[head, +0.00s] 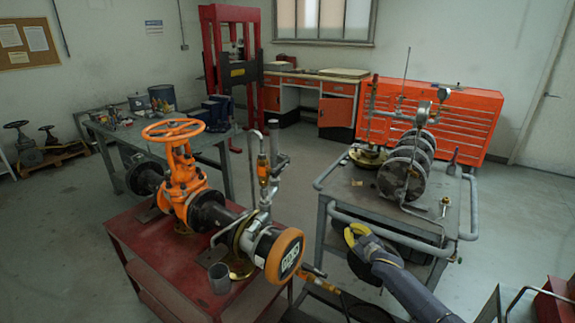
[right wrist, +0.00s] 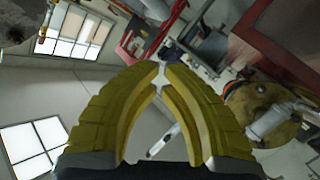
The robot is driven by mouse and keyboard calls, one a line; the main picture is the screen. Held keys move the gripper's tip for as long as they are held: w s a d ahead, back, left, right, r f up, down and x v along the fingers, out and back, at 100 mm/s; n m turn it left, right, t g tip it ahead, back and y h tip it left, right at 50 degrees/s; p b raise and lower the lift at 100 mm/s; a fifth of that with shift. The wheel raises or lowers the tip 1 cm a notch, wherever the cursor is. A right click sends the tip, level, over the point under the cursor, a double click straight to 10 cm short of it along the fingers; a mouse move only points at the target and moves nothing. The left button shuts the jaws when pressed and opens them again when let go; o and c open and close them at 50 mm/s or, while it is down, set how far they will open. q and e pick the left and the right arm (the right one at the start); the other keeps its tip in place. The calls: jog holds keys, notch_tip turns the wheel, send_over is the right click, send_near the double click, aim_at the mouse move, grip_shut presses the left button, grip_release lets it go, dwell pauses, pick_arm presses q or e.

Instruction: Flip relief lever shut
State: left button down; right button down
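The orange gate valve (head: 180,185) with its handwheel (head: 173,130) sits in a dark pipe run on the red cart (head: 155,255). Near the pipe's near end stands a thin riser with a small orange relief fitting (head: 263,168). A slim grey bent rod (head: 258,136) rises by it; I cannot tell surely whether this is the relief lever. My right gripper (head: 353,234) is low at the right of the pipe's orange end cap (head: 285,255), apart from the fitting. Its yellow fingers (right wrist: 161,76) meet at the tips with nothing held. My left gripper is out of view.
A grey cart (head: 330,215) with a flanged metal assembly (head: 405,165) stands right of the pipe. An orange drawer cabinet (head: 455,120) and a red press frame (head: 230,60) are behind. A grey cup (head: 219,277) stands on the red cart. Floor between carts is narrow.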

jog(key=a+r+n+y, duration=0.2)
jog(key=a+r+y, duration=0.15)
jog(key=r, duration=0.65)
jog(key=a+r+n+y, duration=0.1)
jog(key=a+r+y, duration=0.25)
jog(key=r, duration=0.75)
jog(key=a+r+n+y, duration=0.25)
jog(key=a+r, duration=0.25)
jog(key=r, duration=0.5)
jog(key=s+a+r+g+y, duration=0.3)
jog(key=s+a+g+y, duration=0.15)
jog(key=s+a, duration=0.2)
notch_tip(320, 180, up, 3)
send_over(289, 162)
jog(key=s, duration=0.3)
jog(key=shift+w+a+f+m+t+y, duration=0.1)
jog(key=shift+f, duration=0.5)
jog(key=shift+w+a+f+m+t+y, duration=0.1)
jog(key=shift+w+f+t, duration=0.05)
jog(key=shift+f, duration=0.45)
jog(key=shift+w+a+f+m+t+y, duration=0.1)
jog(key=shift+f, duration=0.5)
jog(key=shift+w+d+f+m, duration=0.1)
jog(key=shift+f+m, duration=0.5)
jog(key=shift+m, duration=0.05)
jog(key=shift+w+d+f+m+t+h, duration=0.15)
jog(key=shift+f+m+t+h, duration=0.35)
jog(key=shift+m, duration=0.5)
